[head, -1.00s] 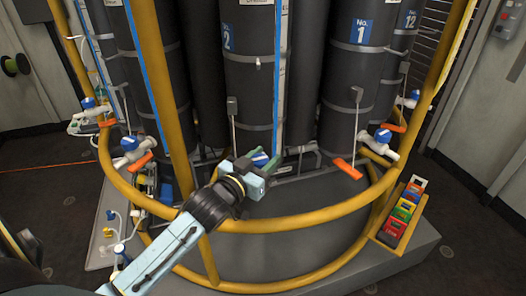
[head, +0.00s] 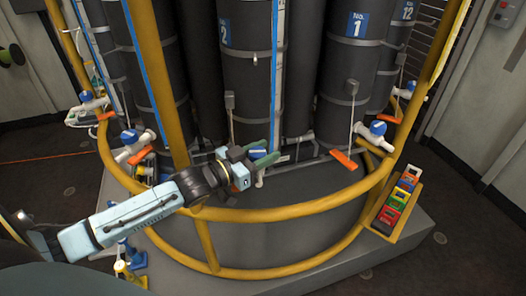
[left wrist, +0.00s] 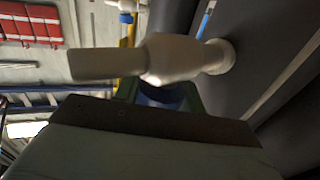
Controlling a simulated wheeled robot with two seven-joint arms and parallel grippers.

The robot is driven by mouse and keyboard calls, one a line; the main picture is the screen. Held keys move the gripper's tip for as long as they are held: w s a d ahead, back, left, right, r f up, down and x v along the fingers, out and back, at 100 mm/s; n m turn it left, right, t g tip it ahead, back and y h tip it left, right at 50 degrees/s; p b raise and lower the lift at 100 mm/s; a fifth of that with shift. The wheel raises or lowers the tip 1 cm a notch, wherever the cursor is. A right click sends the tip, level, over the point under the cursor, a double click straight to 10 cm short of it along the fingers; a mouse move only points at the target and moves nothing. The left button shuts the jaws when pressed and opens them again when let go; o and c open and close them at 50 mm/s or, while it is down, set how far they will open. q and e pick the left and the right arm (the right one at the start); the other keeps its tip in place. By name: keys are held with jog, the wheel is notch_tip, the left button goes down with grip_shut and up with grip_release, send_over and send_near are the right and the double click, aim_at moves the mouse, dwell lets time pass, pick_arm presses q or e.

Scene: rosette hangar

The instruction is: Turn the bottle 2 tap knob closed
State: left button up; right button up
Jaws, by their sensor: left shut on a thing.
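The bottle marked 2 (head: 245,75) is a tall dark cylinder at the middle back in the head view. The blue tap knob (head: 257,152) shows low in front of it, between the fingers of my left gripper (head: 258,158). The gripper is shut on this knob. In the left wrist view the white tap body (left wrist: 170,60) crosses above the gripper, and part of the blue knob (left wrist: 160,97) shows below it, between the fingers. Most of the knob is hidden by the gripper. My right gripper is not in view.
A yellow guard rail (head: 265,214) curves around the bottles, and my left arm reaches over it. Other blue-knobbed taps stand at left (head: 129,136) and right (head: 378,128). Orange tags (head: 344,159) hang near. A holder with coloured blocks (head: 397,205) stands at right.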

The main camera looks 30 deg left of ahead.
pick_arm(q)
jog(key=shift+r, duration=0.1)
jog(key=o, duration=1)
jog(key=v, duration=1.3)
jog(key=shift+s, duration=0.2)
